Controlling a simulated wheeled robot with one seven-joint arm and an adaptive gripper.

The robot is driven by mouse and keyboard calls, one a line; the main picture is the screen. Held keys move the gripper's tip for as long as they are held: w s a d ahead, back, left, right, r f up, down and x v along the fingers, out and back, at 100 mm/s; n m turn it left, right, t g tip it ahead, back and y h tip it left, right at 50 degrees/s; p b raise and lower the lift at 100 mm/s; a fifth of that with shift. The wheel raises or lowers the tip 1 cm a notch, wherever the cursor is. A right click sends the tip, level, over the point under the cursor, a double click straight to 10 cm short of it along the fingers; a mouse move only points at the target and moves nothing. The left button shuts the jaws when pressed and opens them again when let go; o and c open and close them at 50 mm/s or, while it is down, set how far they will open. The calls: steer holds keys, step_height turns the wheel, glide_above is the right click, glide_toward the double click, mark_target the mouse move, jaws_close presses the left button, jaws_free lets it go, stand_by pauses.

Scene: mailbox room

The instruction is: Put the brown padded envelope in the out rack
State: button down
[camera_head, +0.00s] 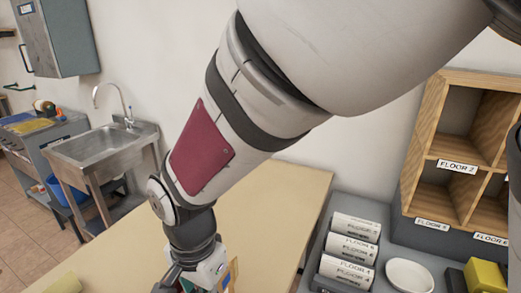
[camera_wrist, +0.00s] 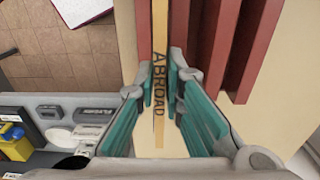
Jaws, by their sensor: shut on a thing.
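My gripper (camera_wrist: 160,105) has teal finger pads closed on a thin tan item (camera_wrist: 160,40) seen almost edge-on in the wrist view. The word ABROAD shows between the fingers. I cannot tell from this edge whether it is the brown padded envelope. In the head view, a tan flat piece with blue on it (camera_head: 232,270) shows beside my gripper (camera_head: 205,284), low in the picture over the table. Dark red upright panels (camera_wrist: 190,40), perhaps a rack, stand on both sides of the item in the wrist view. No out label is readable.
The pale wooden table (camera_head: 270,205) is largely bare behind my gripper. Wooden pigeonholes (camera_head: 466,168) stand behind; a sink (camera_head: 95,145) is left.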

steer(key=shift+f+b, duration=0.5)
steer(key=shift+f, duration=1.55)
steer(key=shift+f+b, duration=0.7)
steer(key=shift+f, duration=1.65)
steer(key=c, duration=1.6)
jaws_free()
